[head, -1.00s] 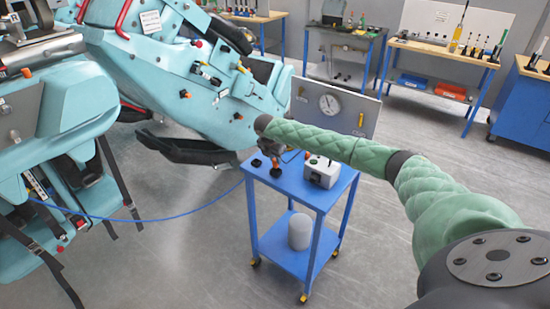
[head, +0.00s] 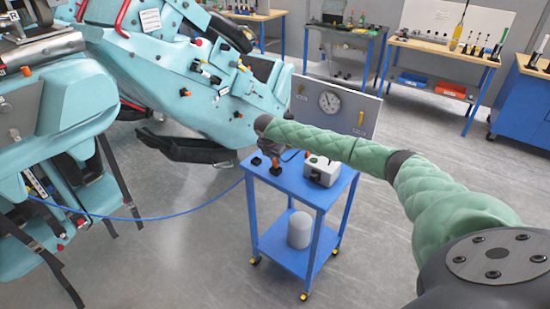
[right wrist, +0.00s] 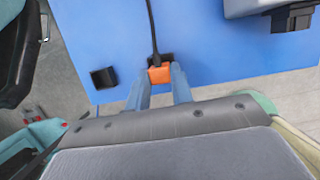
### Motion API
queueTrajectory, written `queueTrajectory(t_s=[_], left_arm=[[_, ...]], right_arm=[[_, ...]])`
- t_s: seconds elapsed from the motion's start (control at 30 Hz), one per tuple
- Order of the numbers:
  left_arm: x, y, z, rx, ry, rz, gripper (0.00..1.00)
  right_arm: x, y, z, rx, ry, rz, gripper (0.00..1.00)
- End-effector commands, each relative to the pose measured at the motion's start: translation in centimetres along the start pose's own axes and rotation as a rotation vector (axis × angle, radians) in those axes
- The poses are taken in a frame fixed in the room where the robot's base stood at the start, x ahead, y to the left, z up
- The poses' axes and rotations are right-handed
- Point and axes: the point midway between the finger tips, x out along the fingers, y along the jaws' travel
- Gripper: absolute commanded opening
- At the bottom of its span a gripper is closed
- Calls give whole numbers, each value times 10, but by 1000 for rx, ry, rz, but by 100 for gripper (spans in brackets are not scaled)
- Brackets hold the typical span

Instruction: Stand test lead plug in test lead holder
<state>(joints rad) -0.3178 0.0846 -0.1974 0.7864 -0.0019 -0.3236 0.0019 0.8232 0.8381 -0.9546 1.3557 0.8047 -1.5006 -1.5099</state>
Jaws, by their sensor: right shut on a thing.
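The test lead plug (right wrist: 160,75) is orange with a black cable running up from it in the right wrist view. My right gripper (right wrist: 160,80) is shut on it, one finger on each side, over the blue cart top. A dark block shows just beyond the plug; I cannot tell whether the plug touches it. A black square holder (right wrist: 103,78) with a dark opening stands to the left of the plug, apart from it; it also shows in the head view (head: 256,160). In the head view my right gripper (head: 270,147) is small above the cart. My left gripper is out of view.
The blue cart (head: 292,191) also carries a white box-shaped device (head: 322,170) to the right and a grey cylinder (head: 299,230) on its lower shelf. A panel with a dial (head: 345,105) stands behind. Teal coaster train bodywork (head: 160,75) is close on the left.

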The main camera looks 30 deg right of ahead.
Motion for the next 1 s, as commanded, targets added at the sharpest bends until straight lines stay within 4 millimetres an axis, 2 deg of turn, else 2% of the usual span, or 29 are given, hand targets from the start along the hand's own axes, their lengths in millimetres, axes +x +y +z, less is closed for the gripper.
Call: queueTrajectory(t_s=[1.0], left_arm=[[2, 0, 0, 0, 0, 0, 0]], right_arm=[[14, 0, -4, 0, 0, -1, 0]])
